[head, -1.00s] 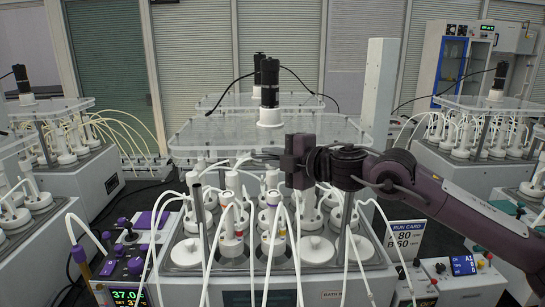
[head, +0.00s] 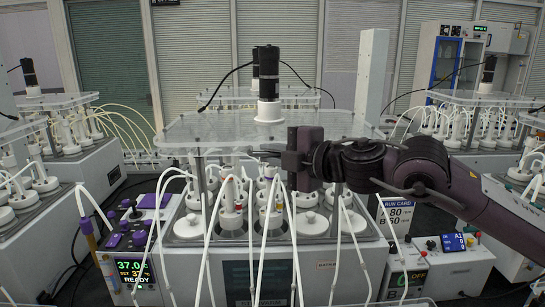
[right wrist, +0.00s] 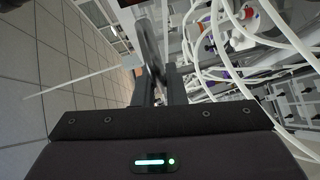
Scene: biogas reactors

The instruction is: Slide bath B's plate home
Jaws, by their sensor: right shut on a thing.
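My right gripper (head: 268,153) reaches in from the right at the plate's front edge, fingers pointing left. It is shut, apparently on the plate's edge; the exact contact is hidden. In the right wrist view its fingers (right wrist: 160,85) are close together beside a grey curved piece. My left gripper is not in view.
White-capped vessels (head: 308,222) and several white tubes stand below the plate and loop over the bath's front. A control box (head: 130,268) is left, another box (head: 425,272) and a run card (head: 397,215) right. Similar baths flank both sides. A pale post (head: 372,75) stands behind.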

